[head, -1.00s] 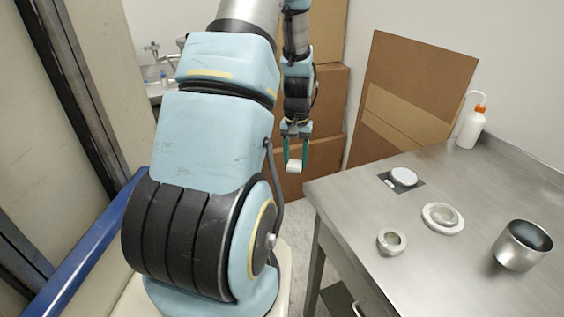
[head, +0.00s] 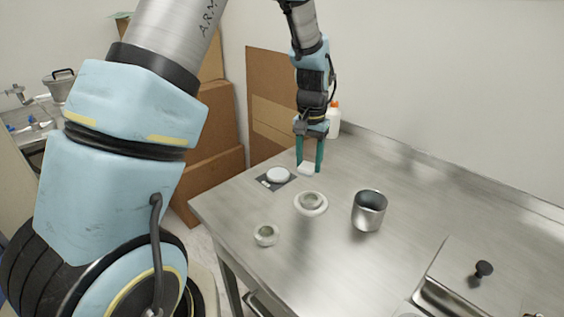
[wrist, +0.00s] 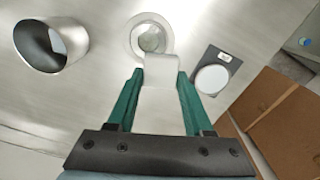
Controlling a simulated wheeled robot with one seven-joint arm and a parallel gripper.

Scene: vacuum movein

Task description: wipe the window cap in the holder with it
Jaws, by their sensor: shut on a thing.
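My gripper (head: 310,170) hangs over the table with its green fingers shut on a white wipe (head: 307,169). In the wrist view the wipe (wrist: 161,72) sits between the fingertips. The holder looks like the wide white ring (head: 322,207) on the table, with a round grey-centred piece in it, seemingly the window cap (head: 311,199). In the wrist view the holder (wrist: 136,45) and cap (wrist: 151,40) lie just beyond the wipe, which overlaps the holder's near edge in the picture. In the head view the wipe is behind the holder and looks apart from it.
A white disc (head: 278,174) lies on a dark mat (head: 264,184) left of the holder. A smaller ring-shaped piece (head: 266,235) is near the table's left edge. A metal cup (head: 369,212) stands right of the holder. A white bottle (head: 334,122) stands at the back.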

